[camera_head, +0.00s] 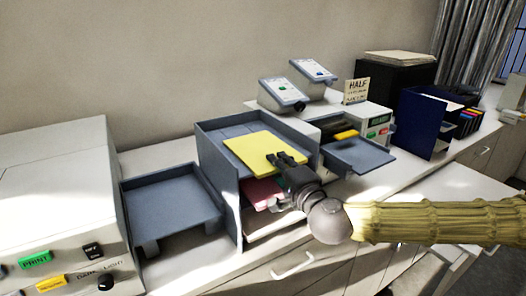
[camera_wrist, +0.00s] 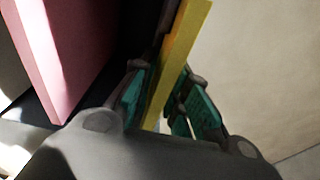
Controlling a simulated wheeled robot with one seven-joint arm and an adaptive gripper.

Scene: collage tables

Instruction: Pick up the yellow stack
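The yellow stack (camera_head: 262,151) is a flat yellow block over the top of the grey-blue tray unit in the head view. My gripper (camera_head: 287,160) is at its near right edge. In the wrist view the yellow stack (camera_wrist: 178,62) shows edge-on and runs down between the two teal-padded fingers of my gripper (camera_wrist: 160,105). The fingers stand on either side of it and appear close against it. The head view does not show clearly whether the stack rests on the tray or is raised.
A pink stack (camera_head: 261,193) lies in the compartment below, and shows large in the wrist view (camera_wrist: 62,50). An empty grey-blue tray (camera_head: 172,205) is to the left. A tray (camera_head: 358,155) and a dark blue file holder (camera_head: 421,122) stand to the right.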

